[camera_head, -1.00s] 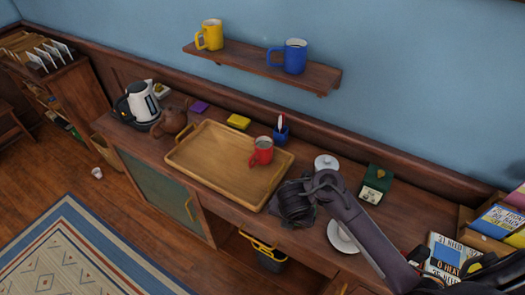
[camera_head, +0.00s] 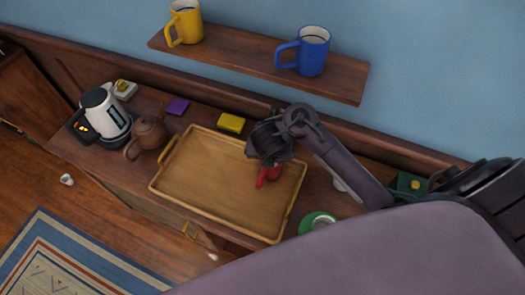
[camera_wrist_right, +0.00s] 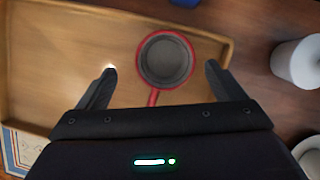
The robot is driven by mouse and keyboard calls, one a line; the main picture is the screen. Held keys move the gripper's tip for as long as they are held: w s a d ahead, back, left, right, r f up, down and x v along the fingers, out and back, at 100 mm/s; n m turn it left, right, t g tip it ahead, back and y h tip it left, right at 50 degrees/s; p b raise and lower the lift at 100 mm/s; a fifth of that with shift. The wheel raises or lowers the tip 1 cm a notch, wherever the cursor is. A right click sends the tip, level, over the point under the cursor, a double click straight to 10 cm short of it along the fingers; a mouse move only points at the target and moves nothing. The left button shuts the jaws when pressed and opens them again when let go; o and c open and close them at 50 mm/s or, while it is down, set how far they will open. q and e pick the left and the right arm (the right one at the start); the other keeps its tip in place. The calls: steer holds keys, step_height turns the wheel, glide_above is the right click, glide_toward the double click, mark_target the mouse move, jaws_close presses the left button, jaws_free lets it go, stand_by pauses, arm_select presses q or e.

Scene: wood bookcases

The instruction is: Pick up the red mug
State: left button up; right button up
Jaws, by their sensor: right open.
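The red mug (camera_head: 268,175) stands on the wooden tray (camera_head: 200,205), near its right end. In the head view my right gripper (camera_head: 270,160) is above the mug and hides most of it. In the right wrist view the mug (camera_wrist_right: 166,60) is seen from above, with its rim round and its handle pointing toward the gripper. The two fingers of my right gripper (camera_wrist_right: 160,75) are spread wide on either side of the mug, with gaps between. The mug is not gripped. My left gripper is not in view.
A shelf (camera_head: 260,62) above holds a yellow mug (camera_head: 187,22) and a blue mug (camera_head: 312,52). A kettle (camera_head: 105,112) and a brown teapot (camera_head: 150,132) stand left of the tray. A white cylindrical thing (camera_wrist_right: 297,62) is right of the tray.

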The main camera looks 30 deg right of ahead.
mark_target(267, 171)
steer(key=f+b, duration=0.3)
steer(key=shift+s+d+f, duration=0.35)
steer(key=shift+s, duration=0.05)
steer(key=b+x, duration=0.1)
steer(key=x, duration=0.1)
steer(key=shift+w+f+b, duration=0.3)
steer(key=shift+w+b, duration=0.05)
steer(key=shift+b, duration=0.05)
steer(key=shift+w+d+f, duration=0.1)
steer(key=shift+f, duration=0.1)
steer(key=shift+r, duration=0.1)
steer(key=c, duration=1.1)
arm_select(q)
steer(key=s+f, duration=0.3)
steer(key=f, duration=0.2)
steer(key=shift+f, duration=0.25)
arm_select(e)
steer(key=shift+c, duration=0.7)
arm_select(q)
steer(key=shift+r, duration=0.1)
arm_select(e)
steer(key=shift+r, duration=0.1)
